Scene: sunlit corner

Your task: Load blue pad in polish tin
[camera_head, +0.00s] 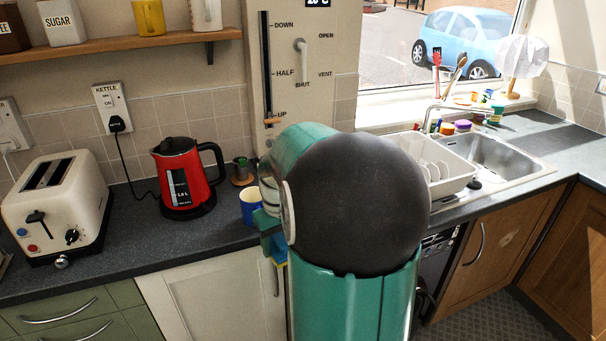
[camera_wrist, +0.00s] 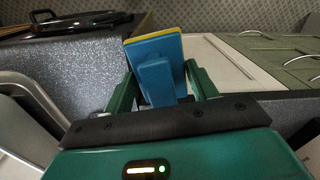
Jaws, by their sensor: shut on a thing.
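The blue pad (camera_wrist: 154,72) has a blue face and handle-like block with a yellow edge. In the wrist view it stands between the two green fingers of my gripper (camera_wrist: 163,88), which is shut on it. In the head view, my gripper (camera_head: 270,236) is at the counter's front edge, partly hidden by my arm. A bit of the pad's blue and yellow (camera_head: 280,263) shows below it. A blue open-topped container (camera_head: 249,208) with a pale inside stands on the counter just behind my gripper. I cannot tell whether it is the polish tin.
A red kettle (camera_head: 182,178) and a cream toaster (camera_head: 57,207) stand on the counter (camera_head: 130,240) at left. A dark pot (camera_head: 241,168) is near the wall. A white dish rack (camera_head: 436,166) and sink (camera_head: 490,154) are at right. The counter between kettle and toaster is clear.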

